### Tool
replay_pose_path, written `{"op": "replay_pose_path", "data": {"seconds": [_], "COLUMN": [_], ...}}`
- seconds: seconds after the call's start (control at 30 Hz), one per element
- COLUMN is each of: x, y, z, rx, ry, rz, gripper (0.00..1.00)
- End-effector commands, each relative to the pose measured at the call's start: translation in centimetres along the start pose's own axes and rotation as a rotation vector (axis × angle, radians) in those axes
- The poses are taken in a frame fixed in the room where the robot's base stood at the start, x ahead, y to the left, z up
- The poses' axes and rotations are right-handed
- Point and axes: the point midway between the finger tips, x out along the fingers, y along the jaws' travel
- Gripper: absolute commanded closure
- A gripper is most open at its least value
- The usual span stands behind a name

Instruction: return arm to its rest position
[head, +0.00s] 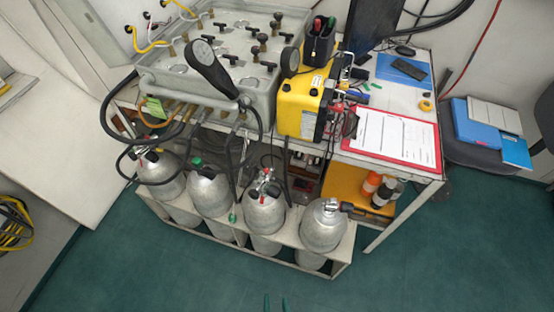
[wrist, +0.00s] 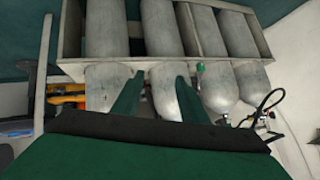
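My gripper (head: 276,304) shows only as two green fingertips at the bottom edge of the head view, over the green floor in front of the cylinder rack. In the wrist view my gripper (wrist: 160,77) has its two green fingers apart, with nothing between them. Cylinders and the rack show beyond the fingers, apart from them as far as I can tell. The rest of my arm is out of the head view.
Several grey cylinders (head: 264,212) stand in a pale rack (head: 290,258) below the valve panel (head: 220,50). A yellow unit (head: 300,108) and a red clipboard (head: 434,168) are on the table. The floor (head: 180,275) in front is clear.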

Motion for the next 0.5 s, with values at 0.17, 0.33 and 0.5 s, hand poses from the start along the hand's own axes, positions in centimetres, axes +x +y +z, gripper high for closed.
{"op": "replay_pose_path", "data": {"seconds": [0.17, 0.33, 0.5], "x": [-7.6, -14.2, -18.2], "y": [-0.9, -3.5, -5.9], "z": [-6.1, -12.8, -17.0], "rx": [-0.124, -0.226, -0.285], "ry": [0.161, 0.331, 0.438], "rz": [0.067, 0.057, 0.021], "gripper": [0.61, 0.61, 0.61]}}
